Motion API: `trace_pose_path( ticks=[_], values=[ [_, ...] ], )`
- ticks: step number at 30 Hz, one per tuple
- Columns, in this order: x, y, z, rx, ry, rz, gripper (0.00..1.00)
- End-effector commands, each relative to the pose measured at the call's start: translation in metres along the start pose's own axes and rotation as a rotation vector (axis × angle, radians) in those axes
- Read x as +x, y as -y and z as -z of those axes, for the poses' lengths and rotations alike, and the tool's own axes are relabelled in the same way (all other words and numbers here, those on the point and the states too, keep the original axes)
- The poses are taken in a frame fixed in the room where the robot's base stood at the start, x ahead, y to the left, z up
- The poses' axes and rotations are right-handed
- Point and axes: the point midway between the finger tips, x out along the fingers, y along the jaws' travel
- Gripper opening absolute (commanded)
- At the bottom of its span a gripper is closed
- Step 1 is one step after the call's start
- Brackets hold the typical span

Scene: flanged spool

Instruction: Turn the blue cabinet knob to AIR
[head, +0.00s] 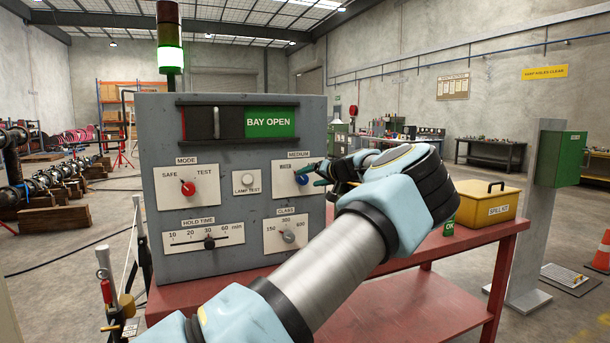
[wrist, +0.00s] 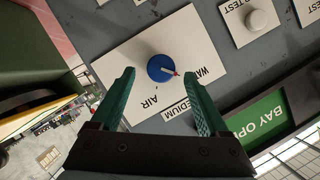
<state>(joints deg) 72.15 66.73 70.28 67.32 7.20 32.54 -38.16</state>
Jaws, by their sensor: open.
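The blue cabinet knob (head: 302,179) sits on the white MEDIUM plate (head: 285,193) on the grey cabinet's front, partly hidden by my gripper in the head view. In the wrist view the knob (wrist: 158,69) shows whole, with a white, red-tipped pointer aimed at the partly hidden WATER label (wrist: 205,73). The AIR label (wrist: 150,102) lies apart from the pointer, towards my gripper. My gripper (wrist: 160,76) is open, its green fingers on either side of the knob in the picture, with visible gaps. I cannot tell whether the fingertips reach the knob's depth.
A red MODE knob (head: 188,188), a LAMP TEST button (head: 247,179), a HOLD TIME slider (head: 209,242) and a grey CLASS knob (head: 289,236) share the panel. A green BAY OPEN sign (head: 270,122) is above. A yellow spill kit (head: 487,203) stands on the red table at right.

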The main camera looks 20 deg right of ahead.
Motion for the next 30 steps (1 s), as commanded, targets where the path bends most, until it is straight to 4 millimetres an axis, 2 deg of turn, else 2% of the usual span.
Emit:
trace_pose_path(
  ticks=[3, 9, 19, 30],
  values=[
    [0.018, 0.002, 0.002, 0.002, 0.001, 0.001, 0.78],
    [0.035, 0.001, 0.000, 0.001, 0.001, 0.000, 0.78],
    [0.038, -0.001, -0.001, 0.001, 0.000, -0.001, 0.77],
    [0.037, 0.000, -0.001, 0.001, 0.001, -0.001, 0.35]
  ],
)
